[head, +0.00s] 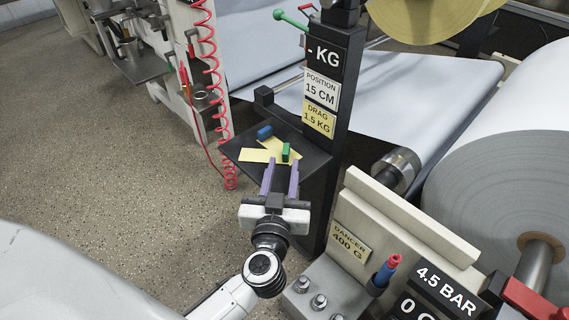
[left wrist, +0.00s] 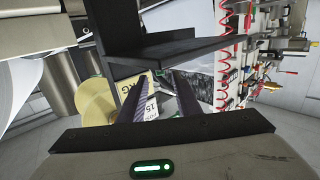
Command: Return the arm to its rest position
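My left gripper (head: 281,178) has two purple fingers set apart and pointing away from me at the near edge of a small black shelf (head: 236,152). No object shows between the fingers. In the left wrist view the two fingers (left wrist: 161,95) also stand apart with a clear gap. A green block (head: 286,152) lies on the shelf just beyond the fingertips in the head view; I cannot tell the exact distance. A blue block (head: 264,132) lies farther back, by yellow strips (head: 256,155). My right gripper is not in view.
A black post (head: 333,115) with label plates rises right of the shelf. A beige panel (head: 410,218) and grey knob box (head: 325,285) stand right of my arm. A large paper roll (head: 500,170) is at far right. A red coiled hose (head: 213,80) hangs left. Speckled floor is clear at left.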

